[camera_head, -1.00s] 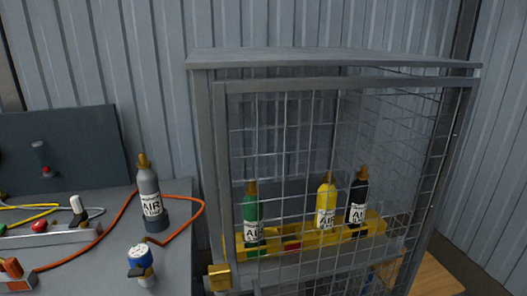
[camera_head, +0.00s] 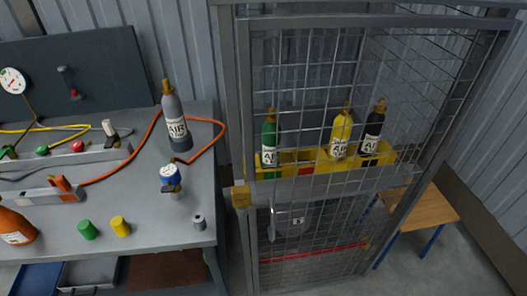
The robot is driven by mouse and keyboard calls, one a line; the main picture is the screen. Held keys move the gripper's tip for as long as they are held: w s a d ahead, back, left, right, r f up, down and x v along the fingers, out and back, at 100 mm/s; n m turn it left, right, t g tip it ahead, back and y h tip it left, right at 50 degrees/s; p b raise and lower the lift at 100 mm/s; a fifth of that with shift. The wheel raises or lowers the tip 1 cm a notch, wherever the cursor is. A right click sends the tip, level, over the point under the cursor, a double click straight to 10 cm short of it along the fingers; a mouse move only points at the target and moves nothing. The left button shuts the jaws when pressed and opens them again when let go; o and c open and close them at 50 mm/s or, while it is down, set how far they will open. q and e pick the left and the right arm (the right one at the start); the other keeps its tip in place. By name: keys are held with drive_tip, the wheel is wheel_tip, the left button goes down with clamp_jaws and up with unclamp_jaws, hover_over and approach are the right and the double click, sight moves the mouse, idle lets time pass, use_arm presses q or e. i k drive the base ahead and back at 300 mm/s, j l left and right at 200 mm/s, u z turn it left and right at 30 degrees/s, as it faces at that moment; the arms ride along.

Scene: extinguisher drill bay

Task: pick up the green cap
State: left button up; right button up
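The green cap (camera_head: 87,229) is a small cylinder standing near the front edge of the grey workbench (camera_head: 160,222), at the lower left of the head view. A yellow cap (camera_head: 120,226) stands just to its right, and a grey cap-like cylinder (camera_head: 198,222) stands further right near the bench corner. Neither of my grippers shows in the head view, so nothing is seen touching the green cap.
An orange bottle (camera_head: 14,227) is left of the caps. A mesh cage (camera_head: 241,100) holding several cylinders stands right.

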sight(85, 227)
drive_tip(key=u, duration=1.65)
